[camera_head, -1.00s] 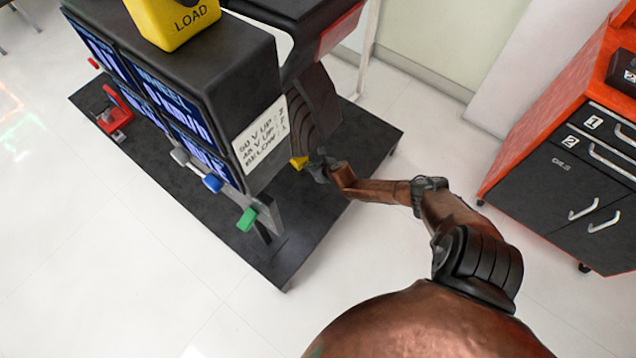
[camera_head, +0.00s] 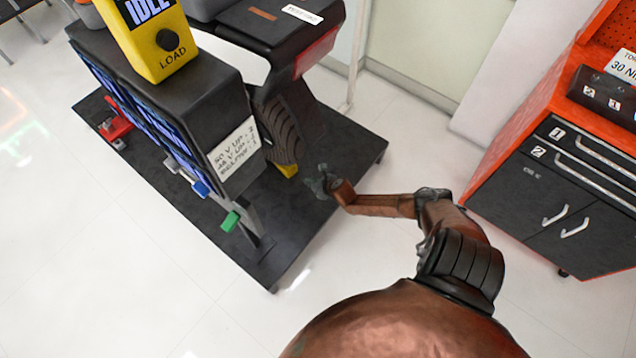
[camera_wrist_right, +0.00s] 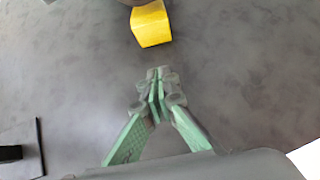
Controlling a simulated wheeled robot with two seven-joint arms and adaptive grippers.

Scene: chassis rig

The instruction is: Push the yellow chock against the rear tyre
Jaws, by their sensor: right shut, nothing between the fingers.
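My left gripper is not in view.
The dark base plate (camera_head: 330,190) carries the rig with its screens, a yellow load box (camera_head: 155,50), a red clamp (camera_head: 115,128) and a green-tipped lever (camera_head: 231,221). An orange and black tool cabinet (camera_head: 560,190) stands at the right. White floor is clear in front.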

